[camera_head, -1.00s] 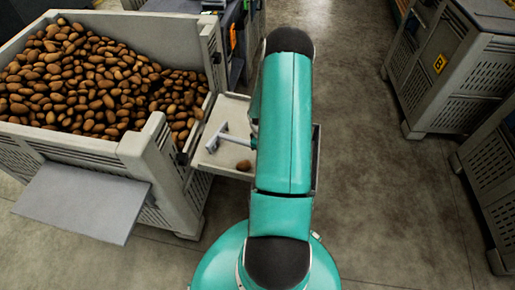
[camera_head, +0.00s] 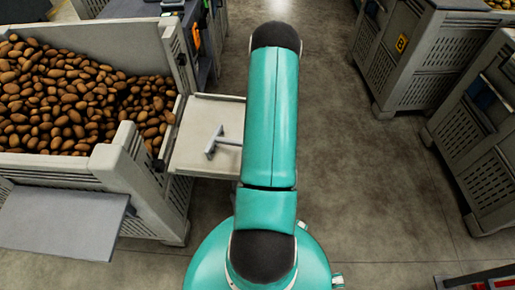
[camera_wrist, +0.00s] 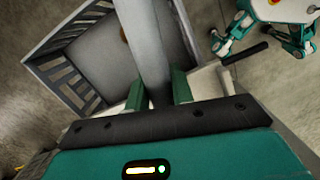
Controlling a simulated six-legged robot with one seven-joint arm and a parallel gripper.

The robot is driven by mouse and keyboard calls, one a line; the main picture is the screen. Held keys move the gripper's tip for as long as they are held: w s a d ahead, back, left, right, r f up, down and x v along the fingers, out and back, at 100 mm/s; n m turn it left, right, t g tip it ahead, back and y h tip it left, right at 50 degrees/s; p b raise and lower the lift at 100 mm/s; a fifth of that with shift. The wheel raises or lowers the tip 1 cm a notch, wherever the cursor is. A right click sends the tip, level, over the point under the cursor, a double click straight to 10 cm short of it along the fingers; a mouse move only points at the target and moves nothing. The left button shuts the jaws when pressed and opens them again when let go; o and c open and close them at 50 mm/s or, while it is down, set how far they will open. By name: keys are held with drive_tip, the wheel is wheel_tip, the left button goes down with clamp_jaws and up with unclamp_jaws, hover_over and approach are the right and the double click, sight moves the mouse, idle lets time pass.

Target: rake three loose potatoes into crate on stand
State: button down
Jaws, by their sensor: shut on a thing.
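In the head view a grey T-shaped rake (camera_head: 214,143) is over the pale tray (camera_head: 190,165) beside the large potato bin. Its handle runs right, behind my arm. In the wrist view my gripper (camera_wrist: 158,88) is shut on the rake's grey handle (camera_wrist: 150,45), with a green finger on each side. A grey slatted crate (camera_wrist: 55,78) is beyond it at upper left. A small part of a brown thing, probably a potato (camera_wrist: 124,33), shows in the crate beside the handle. No loose potato shows on the visible part of the tray. My arm hides the tray's right part.
The large bin (camera_head: 120,168) heaped with potatoes (camera_head: 70,100) stands at left, with a grey flap (camera_head: 60,222) at its front. More grey bins (camera_head: 410,60) stand at right. The concrete floor between (camera_head: 350,160) is clear.

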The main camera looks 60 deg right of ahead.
drive_tip(key=s+d+f, duration=0.1)
drive_tip(key=s+d, duration=0.5)
drive_tip(key=s, duration=0.5)
drive_tip(key=shift+s+f, duration=0.25)
drive_tip(key=shift+f, duration=0.05)
drive_tip(key=shift+r, duration=0.15)
idle(0.9)
wheel_tip(320, 180, up, 14)
idle(0.9)
drive_tip(key=shift+s, duration=0.1)
idle(0.9)
